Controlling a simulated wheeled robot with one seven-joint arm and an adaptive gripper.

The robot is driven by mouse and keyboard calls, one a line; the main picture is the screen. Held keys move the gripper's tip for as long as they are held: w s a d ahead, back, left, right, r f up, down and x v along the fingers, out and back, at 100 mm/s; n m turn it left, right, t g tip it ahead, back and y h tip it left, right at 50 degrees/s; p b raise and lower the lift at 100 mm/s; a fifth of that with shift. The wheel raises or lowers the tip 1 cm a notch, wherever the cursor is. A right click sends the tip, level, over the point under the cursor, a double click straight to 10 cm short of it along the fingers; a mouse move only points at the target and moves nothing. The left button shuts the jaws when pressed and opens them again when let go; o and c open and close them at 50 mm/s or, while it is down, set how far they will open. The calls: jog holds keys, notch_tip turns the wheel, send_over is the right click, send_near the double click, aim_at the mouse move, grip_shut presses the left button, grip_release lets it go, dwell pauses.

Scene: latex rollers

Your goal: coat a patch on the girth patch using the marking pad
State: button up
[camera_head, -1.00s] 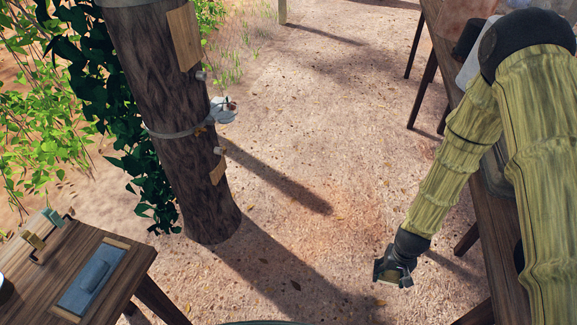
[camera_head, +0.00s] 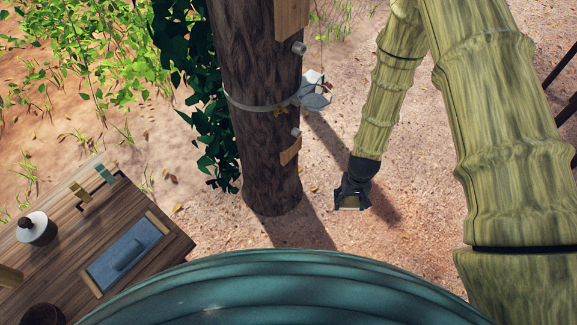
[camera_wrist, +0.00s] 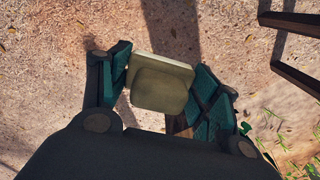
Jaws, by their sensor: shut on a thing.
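My gripper (camera_head: 350,203) hangs over bare ground, to the right of the trunk's foot in the head view and apart from it. In the wrist view my gripper (camera_wrist: 160,84) is shut on a pale olive-tan block with a rounded raised face, which looks like the marking pad (camera_wrist: 160,90). The dark tree trunk (camera_head: 262,65) carries a light wooden panel (camera_head: 291,16) high up and a smaller tan patch (camera_head: 289,152) lower on its right side. I cannot tell which of these is the girth patch. The trunk is not clearly seen in the wrist view.
A grey band (camera_head: 250,106) circles the trunk, with a whitish cup (camera_head: 314,92) at its right. A wooden table (camera_head: 60,265) at lower left bears a blue-grey tray (camera_head: 127,256) and a white-topped pot (camera_head: 36,228). Leafy vines cling to the trunk's left.

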jog(key=w+a+f+n+t+b, duration=0.25)
jog(key=w+f+b, duration=0.3)
jog(key=b, duration=0.35)
jog(key=w+a+f+n+t+b, duration=0.2)
jog(key=w+f+n+b, duration=0.25)
jog(key=f+b, duration=0.3)
jog(key=n+t+y+b, duration=0.6)
jog(key=n+y+b, duration=0.7)
jog(key=b, duration=2.5)
send_near(285, 160)
jog(key=d+f+m+y, duration=0.2)
jog(key=shift+s+r, duration=0.15)
jog(key=shift+r, duration=0.1)
jog(key=shift+a+b, duration=0.15)
jog(key=shift+b, duration=0.15)
jog(key=shift+b+x, duration=0.9)
jog(key=shift+x, duration=2)
jog(key=shift+x, duration=1)
